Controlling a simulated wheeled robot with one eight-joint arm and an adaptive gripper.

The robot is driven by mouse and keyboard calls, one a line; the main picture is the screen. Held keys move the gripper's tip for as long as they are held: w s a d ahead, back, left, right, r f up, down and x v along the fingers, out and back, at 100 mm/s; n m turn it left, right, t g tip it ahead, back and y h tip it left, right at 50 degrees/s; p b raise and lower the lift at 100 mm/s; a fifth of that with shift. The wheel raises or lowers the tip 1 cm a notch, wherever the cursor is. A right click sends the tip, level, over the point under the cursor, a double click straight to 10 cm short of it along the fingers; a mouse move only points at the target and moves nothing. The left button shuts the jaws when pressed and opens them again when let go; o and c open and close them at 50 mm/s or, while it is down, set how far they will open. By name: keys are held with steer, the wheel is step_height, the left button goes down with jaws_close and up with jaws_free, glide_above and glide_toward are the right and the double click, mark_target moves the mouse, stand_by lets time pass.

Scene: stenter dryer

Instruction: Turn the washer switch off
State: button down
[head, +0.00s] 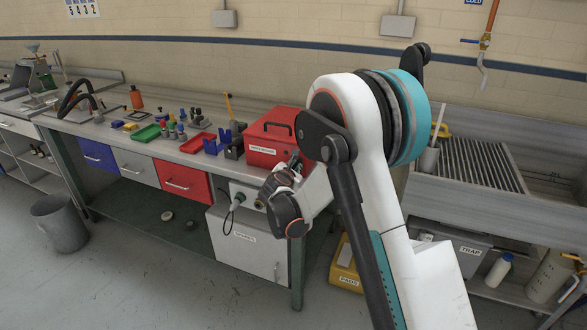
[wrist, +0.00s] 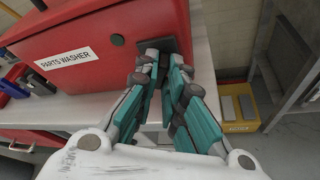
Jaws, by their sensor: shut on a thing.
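The red parts washer (head: 268,150) stands on the bench and has a black handle on its lid. Its front fills the upper left of the wrist view (wrist: 100,35), with a white "PARTS WASHER" label. A dark switch plate (wrist: 180,45) is on the right part of that front. My gripper (wrist: 165,62) is at the plate, its teal-and-grey fingers shut on the washer switch. The fingers hide the switch, so its position cannot be read. In the head view my gripper (head: 296,160) is at the washer's right front, partly covered by my wrist.
Several small parts and coloured trays lie on the bench left of the washer, including a green tray (head: 146,133). A yellow bin (head: 346,265) stands on the floor below. A grated sink (head: 470,165) is to the right. Open floor lies in front at left.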

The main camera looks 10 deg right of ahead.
steer(key=n+g+h, duration=0.1)
steer(key=n, duration=0.1)
steer(key=n+g+h, duration=0.1)
steer(key=shift+w+a+n, duration=0.1)
steer(key=shift+a+n, duration=0.05)
steer(key=shift+n, duration=0.25)
stand_by(0.4)
steer(key=c, duration=1.7)
jaws_free()
steer(key=v, duration=1.2)
steer(key=shift+a+f, duration=0.15)
steer(key=shift+a, duration=0.05)
